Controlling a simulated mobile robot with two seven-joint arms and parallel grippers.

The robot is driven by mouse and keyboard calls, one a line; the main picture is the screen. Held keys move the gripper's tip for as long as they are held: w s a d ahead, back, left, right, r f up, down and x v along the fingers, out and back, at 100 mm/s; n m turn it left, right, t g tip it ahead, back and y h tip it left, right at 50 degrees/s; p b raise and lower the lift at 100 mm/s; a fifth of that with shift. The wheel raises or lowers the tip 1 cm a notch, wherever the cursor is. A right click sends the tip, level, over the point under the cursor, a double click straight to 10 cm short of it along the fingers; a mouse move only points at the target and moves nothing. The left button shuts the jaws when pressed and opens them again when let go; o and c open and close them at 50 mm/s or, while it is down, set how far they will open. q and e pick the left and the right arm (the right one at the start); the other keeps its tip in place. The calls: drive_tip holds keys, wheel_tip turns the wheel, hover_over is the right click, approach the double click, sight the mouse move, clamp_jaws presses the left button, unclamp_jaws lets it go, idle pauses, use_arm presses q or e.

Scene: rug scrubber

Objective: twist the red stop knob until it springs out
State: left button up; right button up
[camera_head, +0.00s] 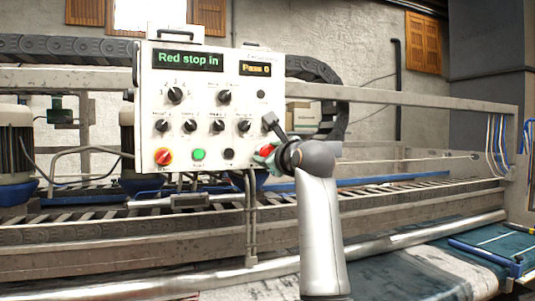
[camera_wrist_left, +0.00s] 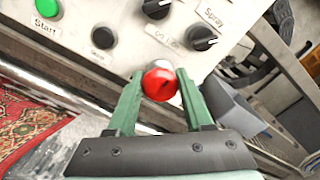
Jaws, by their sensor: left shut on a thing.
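The red stop knob (camera_head: 266,150) is at the lower right of the white control panel (camera_head: 205,80). In the left wrist view the red knob (camera_wrist_left: 159,84) sits between the two green fingers. My left gripper (camera_head: 264,157) reaches the panel from the right and is shut on the knob. Its fingers (camera_wrist_left: 161,98) flank the knob on both sides. The panel's left display (camera_head: 188,60) reads "Red stop in" in green. My right gripper is in neither view.
Several black dials sit above. A roller conveyor (camera_head: 120,232) runs below, and a patterned rug (camera_wrist_left: 25,120) shows in the wrist view.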

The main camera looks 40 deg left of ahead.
use_arm(q)
clamp_jaws()
